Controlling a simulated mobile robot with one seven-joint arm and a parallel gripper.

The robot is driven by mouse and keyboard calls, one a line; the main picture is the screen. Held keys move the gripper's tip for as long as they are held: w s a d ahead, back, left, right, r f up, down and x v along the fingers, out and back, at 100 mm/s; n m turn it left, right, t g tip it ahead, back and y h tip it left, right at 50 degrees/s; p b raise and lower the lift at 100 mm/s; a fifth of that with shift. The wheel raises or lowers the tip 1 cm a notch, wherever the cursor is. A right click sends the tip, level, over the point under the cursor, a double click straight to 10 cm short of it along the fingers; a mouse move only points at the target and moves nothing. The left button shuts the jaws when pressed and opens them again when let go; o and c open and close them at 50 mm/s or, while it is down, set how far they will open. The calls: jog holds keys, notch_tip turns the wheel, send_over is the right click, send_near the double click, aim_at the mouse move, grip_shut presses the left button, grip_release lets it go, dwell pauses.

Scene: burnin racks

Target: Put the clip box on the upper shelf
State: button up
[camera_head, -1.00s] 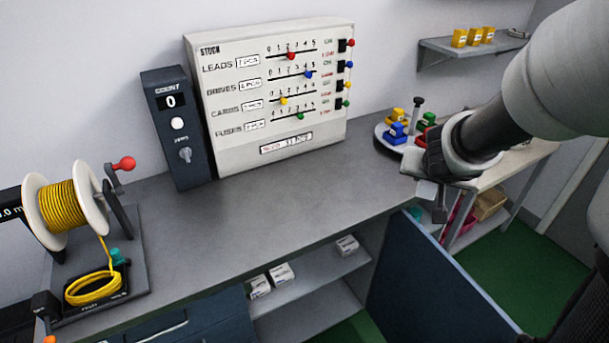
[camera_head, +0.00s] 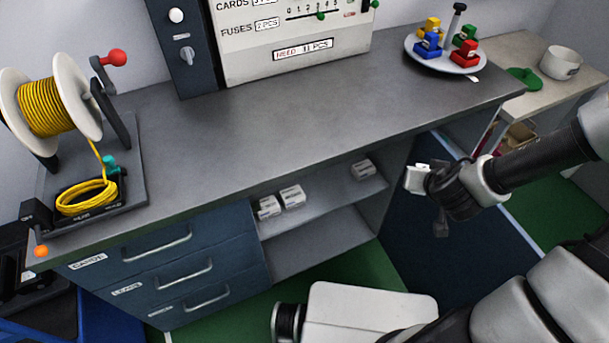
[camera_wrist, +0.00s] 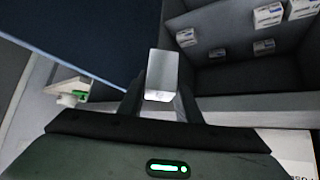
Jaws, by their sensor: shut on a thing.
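A small white box, which I take for the clip box (camera_head: 416,178), is held between the fingers of my gripper (camera_head: 428,180). In the wrist view the box (camera_wrist: 162,75) sits upright between the two dark fingers of my gripper (camera_wrist: 160,100). My gripper is shut on it, in the air in front of the dark blue cabinet door and right of the open cabinet.
The open dark blue door (camera_head: 400,235) stands at the cabinet's right side. Drawers (camera_head: 165,270) are left of the shelves. The lower shelf (camera_head: 310,250) looks empty. A cable reel (camera_head: 50,108) and a turntable (camera_head: 445,58) stand on the worktop (camera_head: 250,135).

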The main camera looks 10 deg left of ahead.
jog(key=a+f+n+y+b, duration=0.1)
jog(key=a+f+b, duration=0.25)
jog(key=f, duration=0.55)
jog(key=w+a+f+n+b, duration=0.1)
jog(key=w+a+f+b, duration=0.2)
jog(key=w+b, duration=0.6)
jog(key=s+a+f+n+g+y+b, duration=0.1)
jog(key=s+a+f+n+y, duration=0.15)
jog(key=f, duration=0.45)
jog(key=s+a+f+n+g+y+b, duration=0.1)
jog(key=a+f+n+y, duration=0.15)
jog(key=f, duration=0.45)
jog(key=w+a, duration=1)
jog(key=w, duration=0.6)
jog(key=shift+n, duration=0.3)
jog(key=f+b, duration=0.1)
jog(key=f, duration=0.2)
jog(key=f+b, duration=0.1)
jog(key=f, duration=0.2)
jog(key=shift+s+f, duration=0.2)
jog(key=shift+f, duration=0.05)
jog(key=shift+w+a+f, duration=0.15)
jog(key=shift+w+f, duration=0.05)
jog(key=shift+f, duration=0.1)
